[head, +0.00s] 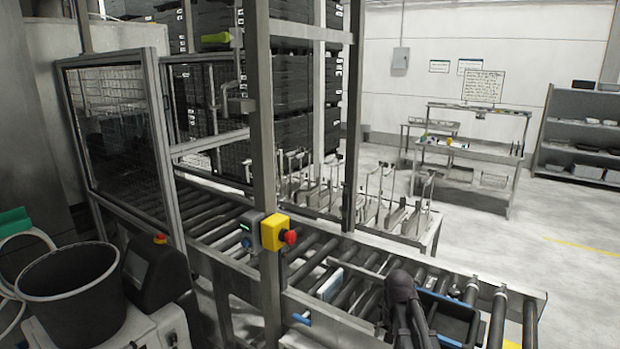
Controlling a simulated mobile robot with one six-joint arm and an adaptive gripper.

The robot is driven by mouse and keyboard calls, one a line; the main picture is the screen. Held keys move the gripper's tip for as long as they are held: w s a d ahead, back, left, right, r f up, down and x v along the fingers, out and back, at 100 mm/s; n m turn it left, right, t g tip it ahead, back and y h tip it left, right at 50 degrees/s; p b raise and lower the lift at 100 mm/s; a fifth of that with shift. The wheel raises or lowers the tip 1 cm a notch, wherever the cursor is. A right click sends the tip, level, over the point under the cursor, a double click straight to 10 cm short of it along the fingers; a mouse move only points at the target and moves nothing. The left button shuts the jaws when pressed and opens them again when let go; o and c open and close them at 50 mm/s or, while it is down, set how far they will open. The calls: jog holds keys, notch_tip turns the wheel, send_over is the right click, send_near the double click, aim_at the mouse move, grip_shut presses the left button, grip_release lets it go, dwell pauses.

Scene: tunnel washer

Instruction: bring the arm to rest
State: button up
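A dark, jointed shape at the bottom of the head view looks like my gripper (402,300). It is over the roller conveyor (318,262), beside a dark tray (452,312) with blue parts. Its fingers cannot be made out clearly, so I cannot tell whether it is open or shut, or whether it touches the tray. Most of my arm is out of view.
A yellow box with a red emergency-stop button (275,233) is on the frame post near the conveyor. A black bucket (72,285) stands at lower left. Stacked black crates (292,70) stand behind the frame. Open floor (570,235) lies at right.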

jog(key=s+a+f+n+b, duration=0.2)
jog(key=s+a+f, duration=0.1)
jog(key=s, duration=0.3)
jog(key=s+a+f+n+b, duration=0.2)
jog(key=s+f+b, duration=0.1)
jog(key=s, duration=0.3)
jog(key=shift+s+a, duration=0.15)
jog(key=shift+a, duration=0.25)
